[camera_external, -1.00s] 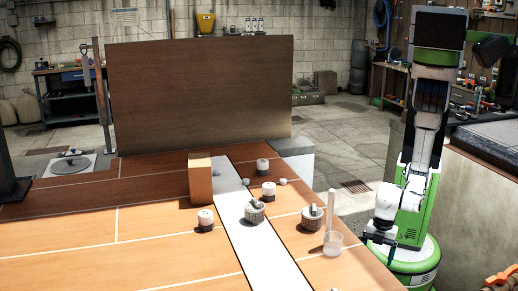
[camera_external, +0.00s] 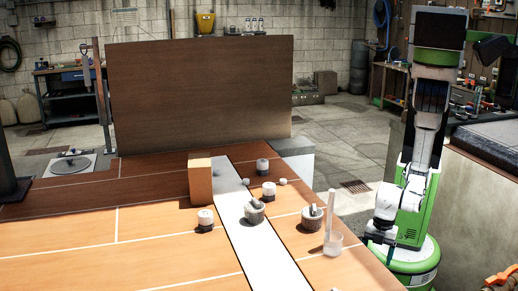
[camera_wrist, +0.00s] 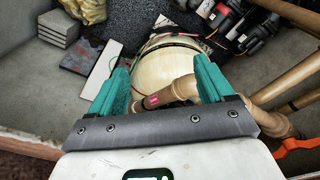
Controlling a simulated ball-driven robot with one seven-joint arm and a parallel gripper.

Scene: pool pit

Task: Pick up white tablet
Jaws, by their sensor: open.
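Small white pieces stand on the wooden table (camera_external: 160,262); I cannot tell for sure which one is the tablet. Short white-topped cylinders (camera_external: 205,215) stand at the left of the pale strip, with another at the middle (camera_external: 269,188) and one at the back (camera_external: 262,165). Small pale lumps (camera_external: 283,181) lie near the back. My gripper (camera_external: 380,238) hangs low beside my base, right of the table and apart from these pieces. In the wrist view, the teal fingers of my gripper (camera_wrist: 164,70) are spread apart and hold nothing.
A clear beaker (camera_external: 333,243) stands near the table's right edge, close to a stone mortar (camera_external: 311,217). Another mortar (camera_external: 254,213) stands on the pale strip. A wooden block (camera_external: 200,181) and large upright board (camera_external: 200,95) stand behind. The table's left side is clear.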

